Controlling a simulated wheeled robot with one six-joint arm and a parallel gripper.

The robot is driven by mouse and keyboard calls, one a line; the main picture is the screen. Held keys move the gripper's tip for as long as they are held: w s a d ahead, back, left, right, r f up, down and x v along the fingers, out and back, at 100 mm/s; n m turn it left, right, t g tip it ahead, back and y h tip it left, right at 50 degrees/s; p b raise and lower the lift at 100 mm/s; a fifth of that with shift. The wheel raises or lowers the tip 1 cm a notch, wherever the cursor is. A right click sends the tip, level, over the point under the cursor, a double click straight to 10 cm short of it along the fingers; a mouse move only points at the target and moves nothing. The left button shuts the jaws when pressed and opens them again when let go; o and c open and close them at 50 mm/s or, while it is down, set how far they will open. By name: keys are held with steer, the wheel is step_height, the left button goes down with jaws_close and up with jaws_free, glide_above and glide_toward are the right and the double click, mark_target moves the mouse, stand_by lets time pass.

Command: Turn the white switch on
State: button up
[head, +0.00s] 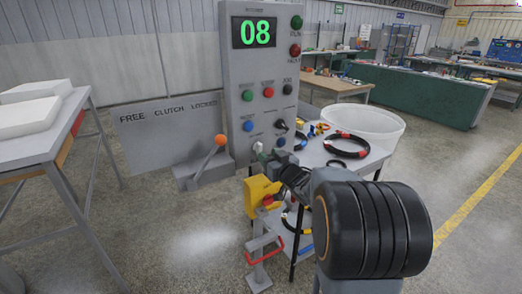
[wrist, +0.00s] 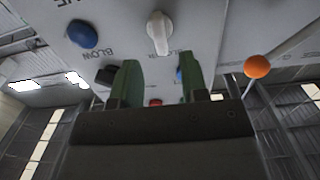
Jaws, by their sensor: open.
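The white switch (wrist: 159,32) is a rotary knob with a long handle on the grey control panel. Its handle runs roughly up and down in the wrist view, and it also shows small in the head view (head: 258,148), low on the panel. My gripper (wrist: 160,76) has its two green fingers apart with nothing between them. The switch lies just beyond the fingertips, apart from them as far as I can see. In the head view my gripper (head: 275,165) is small, partly hidden by my arm, in front of the lower panel.
The panel (head: 240,75) carries a green "08" display and several coloured buttons. A blue button (wrist: 82,33) is beside the switch. An orange-tipped lever (head: 220,140) stands left of the panel. A yellow fixture (head: 259,195) is below; a table with hoses (head: 346,145) is right.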

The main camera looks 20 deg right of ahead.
mark_target(259, 148)
steer(key=shift+w+a, duration=0.15)
steer(key=shift+w, duration=1.25)
steer(key=shift+w+a, duration=0.15)
steer(key=shift+w, duration=1.25)
jaws_close()
